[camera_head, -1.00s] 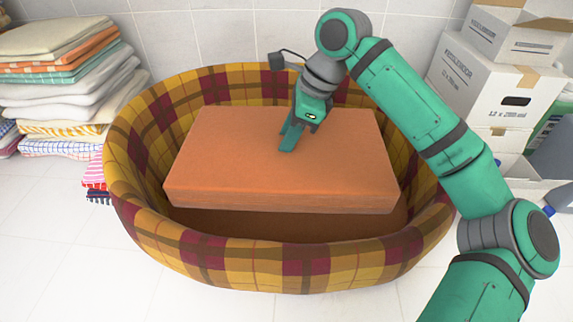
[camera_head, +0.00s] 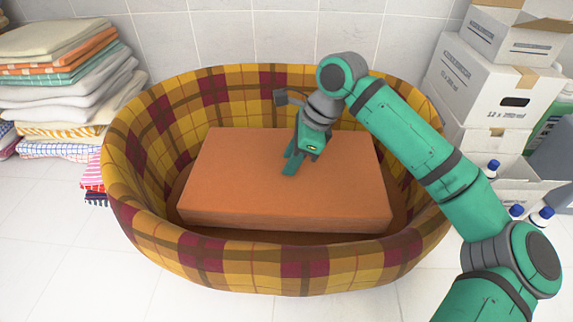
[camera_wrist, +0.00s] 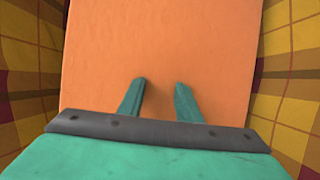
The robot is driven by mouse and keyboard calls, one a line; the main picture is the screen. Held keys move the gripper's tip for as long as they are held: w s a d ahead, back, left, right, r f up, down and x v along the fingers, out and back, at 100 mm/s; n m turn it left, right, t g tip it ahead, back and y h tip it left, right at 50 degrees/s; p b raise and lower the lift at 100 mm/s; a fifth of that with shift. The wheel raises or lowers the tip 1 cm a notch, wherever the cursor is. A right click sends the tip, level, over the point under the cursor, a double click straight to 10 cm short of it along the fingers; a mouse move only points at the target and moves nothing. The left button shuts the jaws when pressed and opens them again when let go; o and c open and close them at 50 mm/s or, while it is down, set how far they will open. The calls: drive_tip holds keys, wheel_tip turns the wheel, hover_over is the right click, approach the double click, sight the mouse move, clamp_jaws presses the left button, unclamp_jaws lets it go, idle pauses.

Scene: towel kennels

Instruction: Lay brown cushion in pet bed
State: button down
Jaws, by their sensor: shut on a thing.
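The brown cushion (camera_head: 250,195) is a thick orange-brown block inside the pet bed (camera_head: 225,262), an oval plaid basket in yellow, brown and maroon. The cushion lies roughly level within the walls, with a dark strip of the bed's inside showing around its front. I cannot tell whether its underside touches the floor of the bed. My gripper (camera_head: 292,166) points down at the middle of the cushion's top and is shut on the cushion. In the wrist view the two fingers (camera_wrist: 160,100) meet the cushion (camera_wrist: 160,45), with plaid walls (camera_wrist: 290,70) on both sides.
A stack of folded towels (camera_head: 60,75) stands left of the bed. White cartons (camera_head: 490,85) are stacked at the right, with bottles (camera_head: 516,212) beside them. A tiled wall (camera_head: 200,35) is close behind. The tiled floor in front is clear.

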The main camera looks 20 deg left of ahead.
drive_tip(key=shift+a+f, duration=0.1)
drive_tip(key=shift+f, duration=0.25)
drive_tip(key=shift+a+f, duration=0.1)
drive_tip(key=c, duration=1.3)
unclamp_jaws()
drive_tip(key=shift+s, duration=0.1)
drive_tip(key=shift+r, duration=0.55)
drive_tip(key=v, duration=1)
drive_tip(key=shift+r, duration=0.3)
drive_tip(key=shift+v, duration=0.8)
drive_tip(key=shift+d+f, duration=0.1)
drive_tip(key=shift+d, duration=0.15)
